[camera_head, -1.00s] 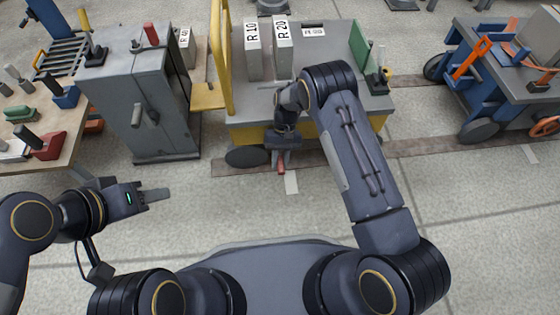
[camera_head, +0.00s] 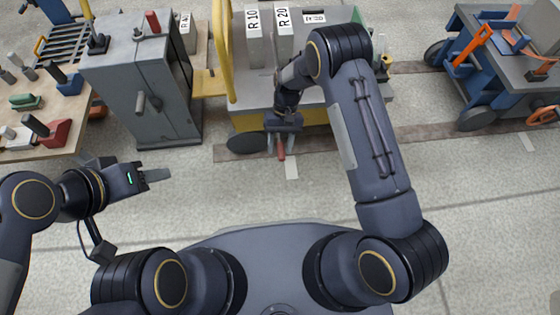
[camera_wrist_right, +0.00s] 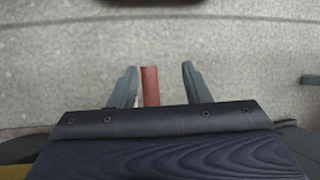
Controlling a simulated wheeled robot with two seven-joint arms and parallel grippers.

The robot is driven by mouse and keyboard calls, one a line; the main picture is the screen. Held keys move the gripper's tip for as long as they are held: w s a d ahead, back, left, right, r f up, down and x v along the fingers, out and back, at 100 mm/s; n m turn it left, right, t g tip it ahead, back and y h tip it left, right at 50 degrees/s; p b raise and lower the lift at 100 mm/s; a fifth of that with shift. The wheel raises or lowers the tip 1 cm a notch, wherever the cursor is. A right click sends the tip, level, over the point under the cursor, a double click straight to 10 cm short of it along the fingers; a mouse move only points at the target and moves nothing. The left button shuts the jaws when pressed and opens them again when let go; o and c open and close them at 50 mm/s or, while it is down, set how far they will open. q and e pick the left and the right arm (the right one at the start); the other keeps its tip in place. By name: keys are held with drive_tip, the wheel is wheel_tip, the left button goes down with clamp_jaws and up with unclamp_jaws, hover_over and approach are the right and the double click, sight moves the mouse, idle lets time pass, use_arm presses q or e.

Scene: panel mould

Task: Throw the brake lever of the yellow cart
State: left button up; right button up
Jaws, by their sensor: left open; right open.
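The yellow cart (camera_head: 311,117) stands at the top middle with a grey top and a yellow push handle on its left. Its red brake lever (camera_head: 281,152) sticks out low at the near side. My right gripper (camera_head: 281,147) is open around the lever in the head view. In the right wrist view the red lever (camera_wrist_right: 151,86) lies between the two fingers of the open gripper (camera_wrist_right: 160,85), closer to the left finger, with a gap to the right finger. My left gripper (camera_head: 157,176) is in the air at the left, away from the cart, and holds nothing.
A grey cabinet (camera_head: 145,95) with a side handle stands left of the cart. A workbench (camera_head: 62,145) with tools is at far left. A blue cart (camera_head: 490,85) with an orange handle is at right. The floor (camera_head: 480,200) in front is clear.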

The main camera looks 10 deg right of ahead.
use_arm(q)
drive_tip(key=shift+r+p, duration=1.95)
drive_tip(key=shift+r, duration=0.45)
use_arm(e)
drive_tip(key=s+a+r, duration=0.1)
drive_tip(key=s+r, duration=0.5)
drive_tip(key=s, duration=0.5)
drive_tip(key=shift+a+r, duration=0.15)
drive_tip(key=shift+r, duration=0.05)
drive_tip(key=shift+c, duration=0.2)
